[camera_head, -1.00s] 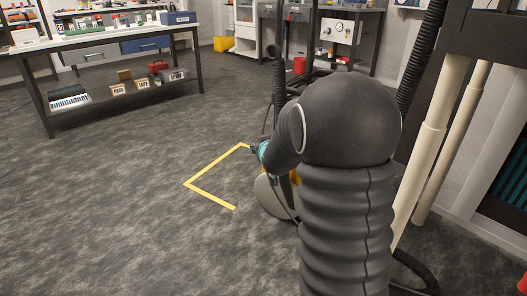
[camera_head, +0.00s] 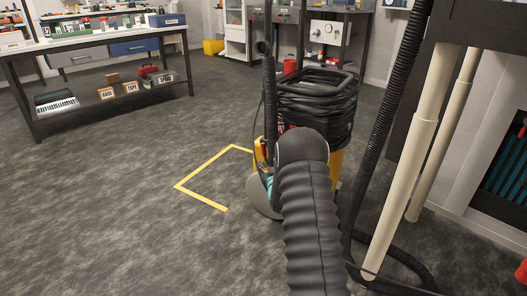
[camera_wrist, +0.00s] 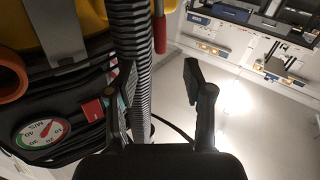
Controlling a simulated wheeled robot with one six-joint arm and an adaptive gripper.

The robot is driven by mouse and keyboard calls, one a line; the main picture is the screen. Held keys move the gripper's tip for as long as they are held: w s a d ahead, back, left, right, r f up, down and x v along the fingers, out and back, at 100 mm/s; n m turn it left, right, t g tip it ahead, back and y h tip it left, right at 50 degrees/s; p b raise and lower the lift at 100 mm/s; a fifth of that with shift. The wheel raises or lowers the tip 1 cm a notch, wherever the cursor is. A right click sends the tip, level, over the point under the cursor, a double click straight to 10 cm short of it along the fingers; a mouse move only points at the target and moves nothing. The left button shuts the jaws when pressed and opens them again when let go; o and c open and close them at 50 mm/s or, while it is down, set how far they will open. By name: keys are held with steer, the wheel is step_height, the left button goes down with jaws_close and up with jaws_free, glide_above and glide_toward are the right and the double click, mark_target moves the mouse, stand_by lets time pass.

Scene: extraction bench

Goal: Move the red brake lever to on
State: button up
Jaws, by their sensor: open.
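A red lever grip (camera_wrist: 160,36) shows at the top middle of the wrist view, beside a ribbed black hose (camera_wrist: 132,35). It appears to be the brake lever. My gripper (camera_wrist: 158,70) is open, with nothing held between its fingers. In the picture, the red grip lies just above the gap between the fingertips, apart from them. The left finger overlaps the hose. The yellow machine (camera_wrist: 92,18) fills the upper left, with a round dial gauge (camera_wrist: 42,132) below. In the head view, my arm partly covers the yellow machine (camera_head: 337,166), and I cannot make out the lever.
A coiled black hose (camera_head: 318,95) sits atop the machine. Cream pipes (camera_head: 415,145) and another black hose (camera_head: 378,130) stand to its right. Yellow floor tape (camera_head: 205,168) marks a corner at left. A workbench (camera_head: 105,40) stands far left; open floor lies between.

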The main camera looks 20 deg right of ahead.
mark_target(264, 151)
steer(key=x, duration=1.1)
steer(key=shift+w+d, duration=0.1)
steer(key=shift+w, duration=0.25)
jaws_close()
